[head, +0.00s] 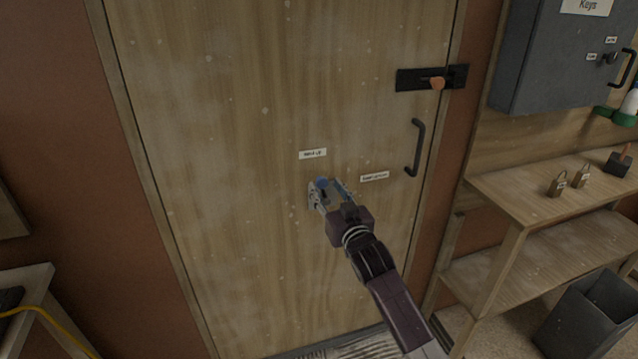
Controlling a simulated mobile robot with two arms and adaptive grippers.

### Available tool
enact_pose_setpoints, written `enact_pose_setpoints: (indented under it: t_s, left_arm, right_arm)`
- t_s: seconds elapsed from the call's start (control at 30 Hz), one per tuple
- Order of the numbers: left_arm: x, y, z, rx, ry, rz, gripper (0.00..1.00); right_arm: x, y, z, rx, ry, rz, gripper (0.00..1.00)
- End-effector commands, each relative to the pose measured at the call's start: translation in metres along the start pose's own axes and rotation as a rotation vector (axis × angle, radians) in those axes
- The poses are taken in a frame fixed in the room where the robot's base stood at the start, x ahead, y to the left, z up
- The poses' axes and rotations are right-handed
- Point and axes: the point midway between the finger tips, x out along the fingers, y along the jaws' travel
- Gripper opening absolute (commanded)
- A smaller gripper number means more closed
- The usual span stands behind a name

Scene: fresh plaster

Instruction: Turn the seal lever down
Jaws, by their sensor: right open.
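A wooden door (230,130) fills the middle of the head view. Low on it, a small lever with a blue end (321,183) shows beside a pale metal plate (312,196). My right gripper (332,190) is open at this lever, with its fingers pointing at the door around or just beside the blue end; I cannot tell whether they touch it. The gripper hides part of the lever, so its exact angle is unclear. One small label (313,154) sits above it and another (374,177) to its right. My left gripper is out of view.
The door has a black pull handle (415,148) and a black bolt with an orange knob (437,83). At right are a grey key cabinet (550,60), a wooden shelf (520,192) with padlocks (558,184) and a dark bin (585,318). A table corner (35,285) shows lower left.

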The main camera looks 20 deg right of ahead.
Motion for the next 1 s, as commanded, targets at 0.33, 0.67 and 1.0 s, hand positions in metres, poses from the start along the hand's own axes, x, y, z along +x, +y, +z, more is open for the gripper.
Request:
enact_pose_setpoints:
  t_s: [0.33, 0.67, 1.0]
  left_arm:
    - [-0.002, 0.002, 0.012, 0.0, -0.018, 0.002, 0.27]
    - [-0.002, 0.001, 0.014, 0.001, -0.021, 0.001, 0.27]
    - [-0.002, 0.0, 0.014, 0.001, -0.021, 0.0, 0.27]
  right_arm:
    - [0.037, 0.0, 0.001, 0.001, -0.001, 0.0, 0.4]
    - [0.042, -0.001, 0.001, 0.0, 0.0, -0.001, 0.4]
    - [0.041, 0.0, 0.001, 0.0, -0.001, 0.0, 0.09]
